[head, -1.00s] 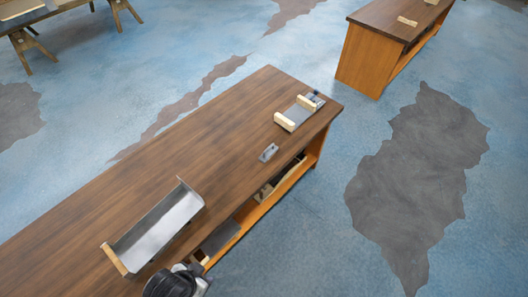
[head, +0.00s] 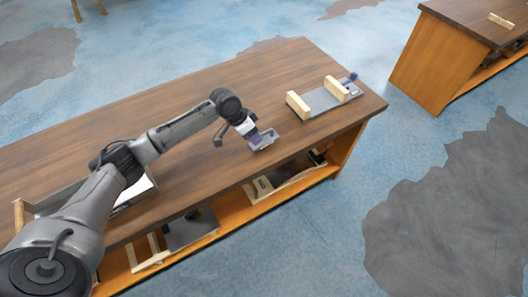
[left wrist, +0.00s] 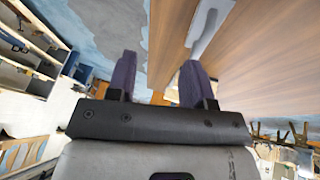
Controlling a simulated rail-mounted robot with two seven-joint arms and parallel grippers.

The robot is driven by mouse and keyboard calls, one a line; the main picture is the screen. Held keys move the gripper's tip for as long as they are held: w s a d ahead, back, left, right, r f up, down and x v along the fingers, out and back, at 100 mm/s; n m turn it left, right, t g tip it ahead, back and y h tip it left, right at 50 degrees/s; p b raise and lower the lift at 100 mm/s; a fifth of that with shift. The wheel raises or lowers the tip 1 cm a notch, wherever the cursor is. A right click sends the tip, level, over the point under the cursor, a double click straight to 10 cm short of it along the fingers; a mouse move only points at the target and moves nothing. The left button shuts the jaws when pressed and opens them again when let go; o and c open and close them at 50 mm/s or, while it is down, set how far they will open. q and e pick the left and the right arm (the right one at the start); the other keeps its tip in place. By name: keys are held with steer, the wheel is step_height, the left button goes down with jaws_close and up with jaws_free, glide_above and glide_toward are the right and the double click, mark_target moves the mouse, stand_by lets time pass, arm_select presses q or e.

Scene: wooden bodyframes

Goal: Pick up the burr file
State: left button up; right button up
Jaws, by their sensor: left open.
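My left gripper (head: 257,138) is open over the wooden workbench, with its fingers at a small grey metal piece (head: 268,145) near the bench's front edge. This piece may be the burr file, but it is partly hidden and too small to tell. In the left wrist view, the two dark purple fingers (left wrist: 158,78) stand apart with nothing held between them. A pale grey piece (left wrist: 207,28) lies on the wood beyond the right finger. I cannot tell whether the gripper touches it. My right gripper is not in view.
The workbench (head: 225,85) has clear room behind my arm. A grey plate with two wooden blocks (head: 322,101) lies to the right. A metal tray (head: 140,190) is partly behind my left arm. Wooden parts and a dark box (head: 190,228) fill the shelf below. Another bench stands at right.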

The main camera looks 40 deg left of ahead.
arm_select(q)
steer(key=n+t+b, duration=0.1)
steer(key=b, duration=0.2)
glide_toward(264, 133)
steer(key=s+r, duration=0.2)
steer(key=a, duration=0.1)
steer(key=shift+n, duration=0.3)
steer(key=x, duration=0.2)
steer(key=b+x, duration=0.1)
steer(key=x, duration=0.5)
steer(key=shift+w+a, duration=0.1)
steer(key=shift+w, duration=0.3)
steer(key=shift+b+x, duration=1)
steer(key=shift+x, duration=1.65)
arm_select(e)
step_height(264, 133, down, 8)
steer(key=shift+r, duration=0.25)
arm_select(q)
jaws_close()
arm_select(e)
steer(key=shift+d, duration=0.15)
arm_select(q)
steer(key=shift+w+r, duration=0.1)
